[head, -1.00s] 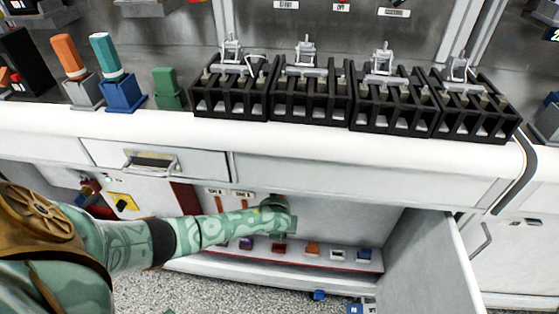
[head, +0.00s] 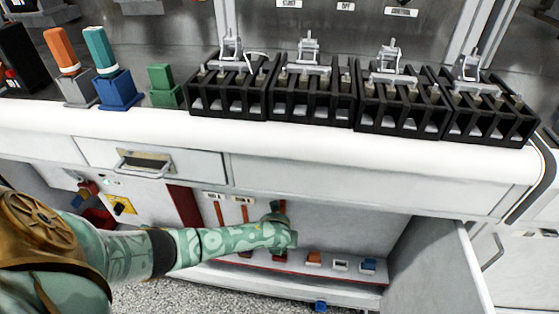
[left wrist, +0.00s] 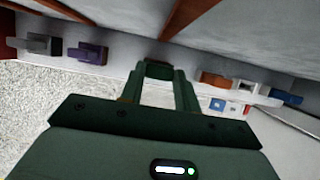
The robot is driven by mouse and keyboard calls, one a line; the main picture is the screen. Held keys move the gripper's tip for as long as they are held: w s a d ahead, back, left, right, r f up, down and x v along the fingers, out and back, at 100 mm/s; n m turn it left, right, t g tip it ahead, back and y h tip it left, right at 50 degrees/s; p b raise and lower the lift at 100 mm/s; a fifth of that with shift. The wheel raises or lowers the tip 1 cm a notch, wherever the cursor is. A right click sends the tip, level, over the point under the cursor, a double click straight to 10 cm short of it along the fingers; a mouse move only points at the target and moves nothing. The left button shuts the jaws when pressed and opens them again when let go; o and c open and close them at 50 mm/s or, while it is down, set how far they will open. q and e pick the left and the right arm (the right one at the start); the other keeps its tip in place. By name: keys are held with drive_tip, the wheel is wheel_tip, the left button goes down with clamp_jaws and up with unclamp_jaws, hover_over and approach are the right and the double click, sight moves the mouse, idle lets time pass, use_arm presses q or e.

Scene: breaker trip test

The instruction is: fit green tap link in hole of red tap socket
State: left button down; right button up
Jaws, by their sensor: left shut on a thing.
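My left gripper (head: 284,241) reaches into the open lower cabinet, just over the shelf with the row of coloured sockets. In the left wrist view its two fingers are closed on a small dark green block, the green tap link (left wrist: 158,70). The red tap socket (head: 279,258) shows only in part in the head view, just below the gripper. In the left wrist view it is hidden behind the gripper and link. I cannot tell whether the link touches the socket or enters its hole. My right gripper is not in view.
The purple socket (left wrist: 87,53) and grey socket (left wrist: 40,44) lie to one side, the orange socket (left wrist: 215,79), white socket (left wrist: 247,86) and blue socket (left wrist: 287,97) to the other. The drawer front (head: 150,160) overhangs. An open cabinet door (head: 440,265) stands at right.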

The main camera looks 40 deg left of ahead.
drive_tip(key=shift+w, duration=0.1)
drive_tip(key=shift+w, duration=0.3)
use_arm(q)
drive_tip(key=shift+p, duration=0.3)
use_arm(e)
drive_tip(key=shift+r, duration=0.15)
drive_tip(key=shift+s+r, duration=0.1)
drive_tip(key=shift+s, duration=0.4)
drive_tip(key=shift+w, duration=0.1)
use_arm(q)
drive_tip(key=shift+f, duration=0.15)
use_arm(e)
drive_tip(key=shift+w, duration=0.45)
use_arm(q)
drive_tip(key=shift+f, duration=0.4)
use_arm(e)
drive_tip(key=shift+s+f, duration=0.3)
